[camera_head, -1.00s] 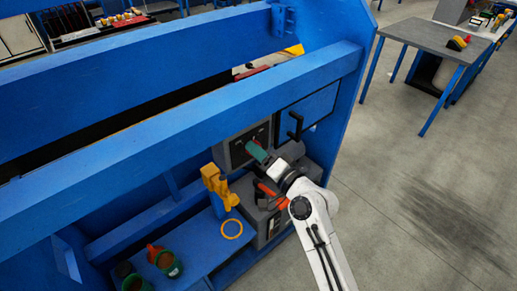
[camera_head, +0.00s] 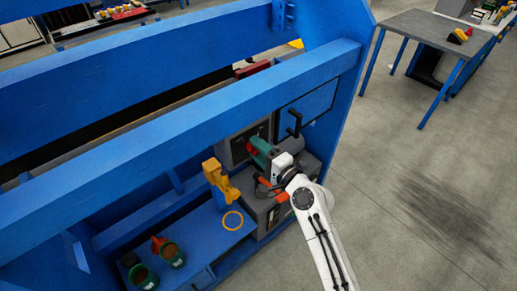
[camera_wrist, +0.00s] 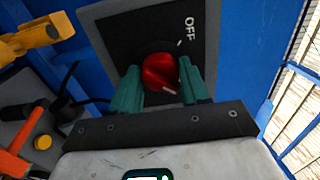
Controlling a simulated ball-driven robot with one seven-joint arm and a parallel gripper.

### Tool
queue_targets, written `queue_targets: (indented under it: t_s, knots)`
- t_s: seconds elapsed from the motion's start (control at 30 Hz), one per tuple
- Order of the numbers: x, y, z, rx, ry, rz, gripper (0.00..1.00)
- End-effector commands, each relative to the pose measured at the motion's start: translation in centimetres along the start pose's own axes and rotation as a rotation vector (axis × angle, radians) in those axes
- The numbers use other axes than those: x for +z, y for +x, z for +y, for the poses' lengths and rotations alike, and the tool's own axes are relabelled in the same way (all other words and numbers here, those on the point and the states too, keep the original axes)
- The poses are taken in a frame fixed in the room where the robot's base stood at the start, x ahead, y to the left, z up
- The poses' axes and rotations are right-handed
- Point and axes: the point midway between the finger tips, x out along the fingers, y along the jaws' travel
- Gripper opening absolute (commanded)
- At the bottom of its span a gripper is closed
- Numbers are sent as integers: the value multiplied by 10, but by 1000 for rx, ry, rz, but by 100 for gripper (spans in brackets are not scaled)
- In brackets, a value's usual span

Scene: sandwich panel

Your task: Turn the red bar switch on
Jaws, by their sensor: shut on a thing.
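The red bar switch (camera_wrist: 158,68) is a round red knob on a dark plate in the wrist view. A white mark on the knob points down and slightly right, away from the OFF label (camera_wrist: 190,27) and its tick at the upper right. My gripper (camera_wrist: 161,80) has one green finger on each side of the knob and is shut on it. The fingers hide parts of the knob's sides and the plate. No ON label is visible. In the head view, my gripper (camera_head: 258,151) is at the grey switch box (camera_head: 229,153).
A black crank handle (camera_head: 295,124) stands right of the switch. A yellow fixture (camera_head: 218,180) and a yellow ring (camera_head: 233,220) are to the left, with green cups (camera_head: 172,254) farther left. A grey box with an orange handle (camera_head: 274,190) lies below. A blue beam (camera_head: 150,137) crosses above.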

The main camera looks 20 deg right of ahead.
Motion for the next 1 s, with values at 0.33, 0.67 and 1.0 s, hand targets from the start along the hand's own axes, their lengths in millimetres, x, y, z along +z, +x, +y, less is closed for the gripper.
queue_targets:
  t_s: [0.33,0.67,1.0]
  knots:
    - [-2,-1,1,2,4,3,46]
    - [0,0,1,1,2,1,71]
    - [0,-15,3,2,2,1,71]
